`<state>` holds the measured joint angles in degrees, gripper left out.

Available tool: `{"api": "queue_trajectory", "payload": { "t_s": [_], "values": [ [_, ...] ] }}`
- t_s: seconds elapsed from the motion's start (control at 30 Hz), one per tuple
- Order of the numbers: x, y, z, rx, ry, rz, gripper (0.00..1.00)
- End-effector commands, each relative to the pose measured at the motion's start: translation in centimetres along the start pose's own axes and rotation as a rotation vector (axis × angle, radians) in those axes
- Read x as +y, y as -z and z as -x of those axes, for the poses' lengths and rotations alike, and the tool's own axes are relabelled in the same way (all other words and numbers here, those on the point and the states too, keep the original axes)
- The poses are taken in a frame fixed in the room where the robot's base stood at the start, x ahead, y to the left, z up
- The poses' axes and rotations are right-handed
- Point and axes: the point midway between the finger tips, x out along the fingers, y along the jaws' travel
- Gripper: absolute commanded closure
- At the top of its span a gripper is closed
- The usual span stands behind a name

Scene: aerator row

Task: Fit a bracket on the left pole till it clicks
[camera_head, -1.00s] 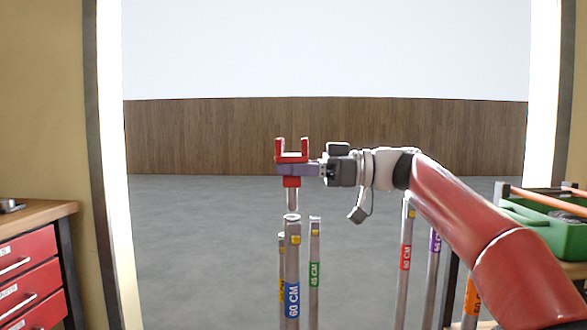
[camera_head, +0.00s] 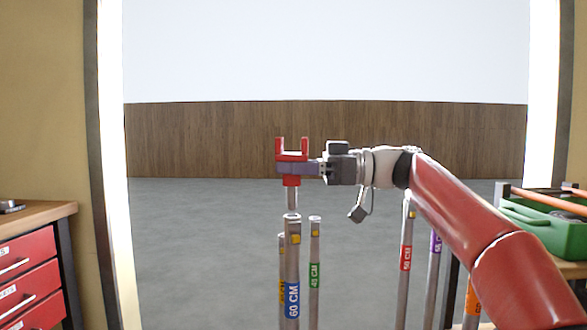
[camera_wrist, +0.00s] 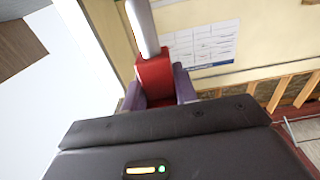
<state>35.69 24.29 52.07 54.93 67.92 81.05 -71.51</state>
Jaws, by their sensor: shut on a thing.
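The bracket (camera_head: 291,181) is a red U-shaped fork, upright, prongs up, with a thin metal stem below. My gripper (camera_head: 297,169) is shut on its red body with purple fingers, reaching in from the right. In the wrist view the red body (camera_wrist: 155,78) sits between the purple fingers (camera_wrist: 158,92), with the metal stem running up the picture. The bracket is directly above the 60 CM pole (camera_head: 292,262), a grey tube with a blue label and a yellow tab near its top. The stem's lower end meets the pole's top in the picture; I cannot tell whether it is inside.
A pole with a yellow label (camera_head: 282,285) stands partly hidden behind the 60 CM pole. A 45 CM green-labelled pole (camera_head: 315,250) is close on its right. Red-, purple- and orange-labelled poles stand further right, near a green toolbox (camera_head: 545,228). Red drawers (camera_head: 30,270) are at left.

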Motion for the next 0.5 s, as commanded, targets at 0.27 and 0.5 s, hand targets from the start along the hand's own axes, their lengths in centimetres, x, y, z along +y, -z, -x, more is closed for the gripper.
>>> {"api": "queue_trajectory", "payload": {
  "t_s": [0.27,0.5],
  "values": [
    [-0.01,-0.05,0.01,0.001,0.000,0.001,1.00],
    [-0.01,-0.44,0.02,0.001,0.000,0.002,1.00]
  ]
}}
